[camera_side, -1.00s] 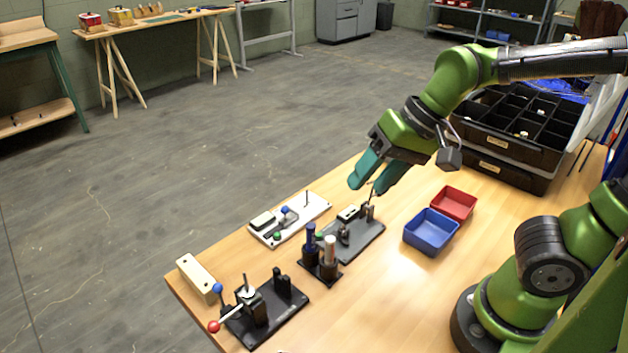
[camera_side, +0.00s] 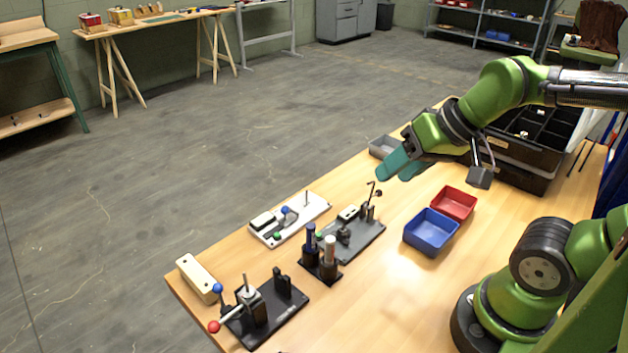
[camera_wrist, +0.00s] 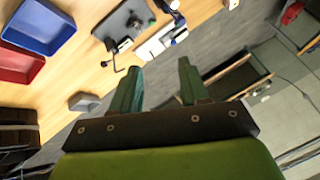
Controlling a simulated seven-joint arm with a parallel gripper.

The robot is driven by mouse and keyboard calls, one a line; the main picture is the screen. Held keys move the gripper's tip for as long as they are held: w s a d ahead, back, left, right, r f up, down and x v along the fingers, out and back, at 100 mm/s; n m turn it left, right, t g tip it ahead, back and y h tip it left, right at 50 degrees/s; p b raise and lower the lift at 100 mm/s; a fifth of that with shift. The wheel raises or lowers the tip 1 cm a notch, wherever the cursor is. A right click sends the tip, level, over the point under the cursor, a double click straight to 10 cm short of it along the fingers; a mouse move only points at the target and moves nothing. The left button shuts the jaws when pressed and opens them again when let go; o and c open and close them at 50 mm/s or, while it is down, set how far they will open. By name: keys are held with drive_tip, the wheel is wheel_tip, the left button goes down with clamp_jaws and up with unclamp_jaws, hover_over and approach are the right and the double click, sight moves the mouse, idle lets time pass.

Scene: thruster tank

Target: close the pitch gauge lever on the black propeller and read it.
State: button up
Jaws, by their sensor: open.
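My gripper (camera_side: 398,165) is open and empty, above and behind the grey-plate fixture; its two teal fingers also show apart in the wrist view (camera_wrist: 160,68). The grey plate (camera_side: 368,244) carries small dark parts and a thin bent black rod (camera_side: 373,190) standing at its far end. A white-plate fixture (camera_side: 312,212) has blue and green knobs. I cannot tell which part is the black propeller or its gauge lever, nor any reading.
A black holder (camera_side: 322,268) with blue and white cylinders stands between the fixtures. A blue bin (camera_side: 431,232) and a red bin (camera_side: 454,203) sit to the right. A pale block (camera_side: 196,278) lies at the left edge. A black compartment case (camera_side: 515,160) stands at the back right.

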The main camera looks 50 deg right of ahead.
drive_tip(key=w+d+f+m+g, duration=0.2)
drive_tip(key=w+d+m+g, duration=0.25)
drive_tip(key=w+d, duration=0.5)
drive_tip(key=m+g+y, duration=0.1)
drive_tip(key=m+g, duration=0.3)
drive_tip(key=m, duration=0.2)
approach(377, 192)
drive_tip(key=d+r, duration=0.5)
drive_tip(key=w+r+m+y, duration=0.2)
drive_tip(key=m, duration=0.1)
drive_tip(key=shift+g, duration=0.25)
drive_tip(key=x, duration=1.6)
drive_tip(key=shift+a+f, duration=0.15)
drive_tip(key=shift+f, duration=0.2)
clamp_jaws()
